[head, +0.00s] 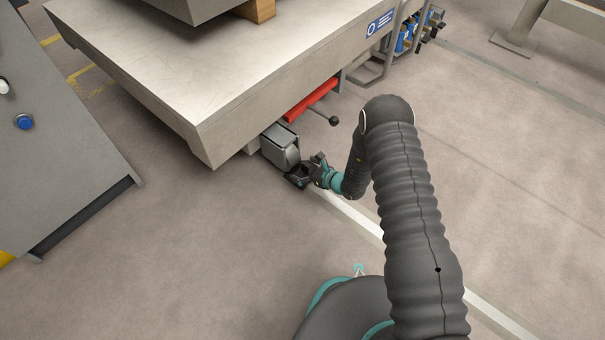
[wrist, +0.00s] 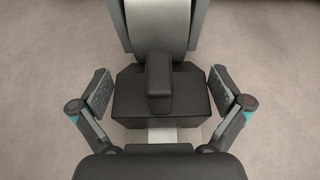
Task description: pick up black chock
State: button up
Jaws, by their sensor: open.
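The black chock (wrist: 185,101) is a dark block with a raised rib on top. It lies on the floor, close against a grey wheel (wrist: 158,22) in the wrist view. My gripper (wrist: 161,94) is open, with one finger on each side of the chock and a small gap on both sides. In the head view my gripper (head: 309,173) is low beside the wheel's housing (head: 281,146), and the chock (head: 297,181) shows only as a small dark shape, partly hidden by it.
A heavy grey machine table (head: 190,60) overhangs the wheel. A red bar (head: 311,99) and a lever with a black knob (head: 334,121) stick out beside my arm. A grey control cabinet (head: 55,130) stands at left. The floor in front is clear.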

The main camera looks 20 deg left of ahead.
jog(key=shift+w+a+f, duration=0.1)
jog(key=shift+a, duration=0.15)
jog(key=c, duration=1)
jog(key=shift+d, duration=0.1)
